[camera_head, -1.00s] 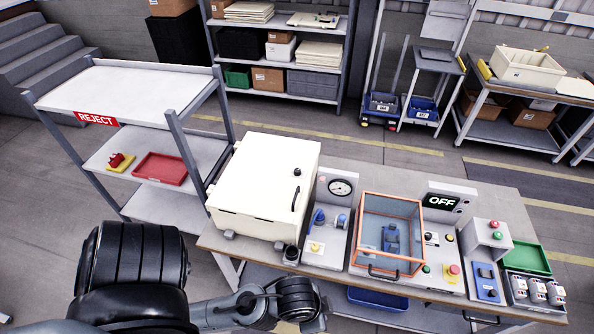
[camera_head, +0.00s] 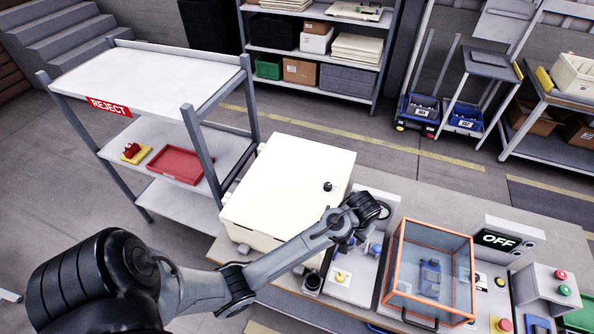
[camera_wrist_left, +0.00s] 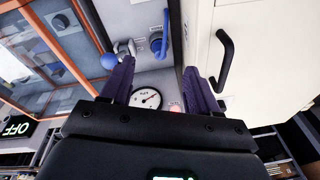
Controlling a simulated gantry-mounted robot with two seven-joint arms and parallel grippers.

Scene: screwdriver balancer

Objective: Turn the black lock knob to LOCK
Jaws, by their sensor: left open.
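A black knob (camera_head: 327,186) stands on the top of the white cabinet (camera_head: 283,180) on the bench; its markings are too small to read. The cabinet's black bar handle (camera_wrist_left: 226,60) shows in the left wrist view, right of my fingers; my arm covers it in the head view. My left gripper (camera_wrist_left: 158,68) is open and empty, its two fingers apart above the gauge panel beside the cabinet. The knob cannot be made out in the wrist view. In the head view my left wrist is just right of the knob and hides the fingers. My right gripper is not in view.
Beside the cabinet are a round gauge (camera_wrist_left: 147,98) and blue valve handles (camera_wrist_left: 158,42). An orange-framed clear box (camera_head: 429,268) and an OFF display (camera_head: 498,241) stand to the right. A black cylinder (camera_head: 312,283) is at the bench front. The REJECT rack (camera_head: 165,75) stands left.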

